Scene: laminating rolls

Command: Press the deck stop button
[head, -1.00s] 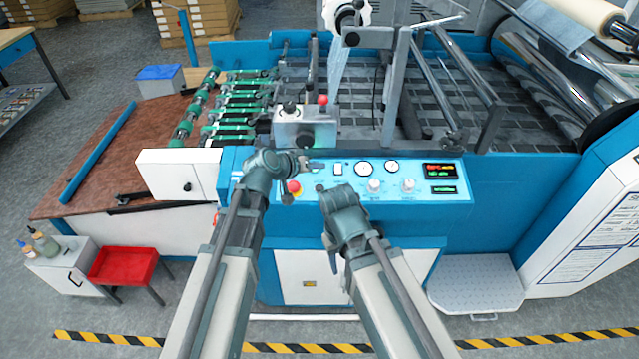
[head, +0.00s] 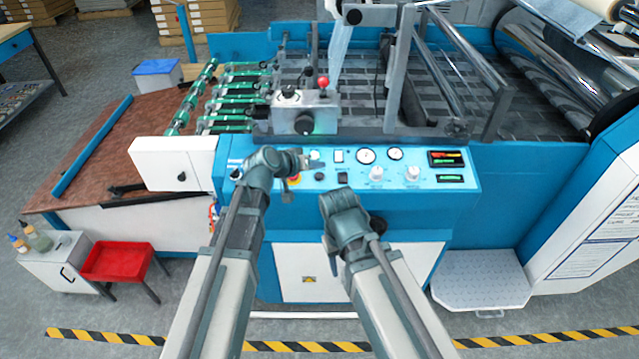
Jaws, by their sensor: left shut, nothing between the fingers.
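The blue control panel (head: 330,185) runs along the front of the machine. A red stop button with a yellow base (head: 294,180) sits at its left part, mostly hidden by my left wrist and gripper. A second red knob (head: 323,82) stands on a grey box (head: 306,115) on the deck above. I cannot tell from labels which is the deck stop button. My left gripper (head: 304,162) is shut and empty, over the panel's upper left, just above the yellow-based button in the picture. Contact cannot be told. My right wrist hangs before the panel's middle; its fingers are hidden.
The panel also carries two round gauges (head: 365,156), pale knobs (head: 376,174) and a lit display (head: 445,158). A white box (head: 175,163) juts out at the left. Metal posts and rails rise above the deck. A red tray (head: 117,262) stands at lower left.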

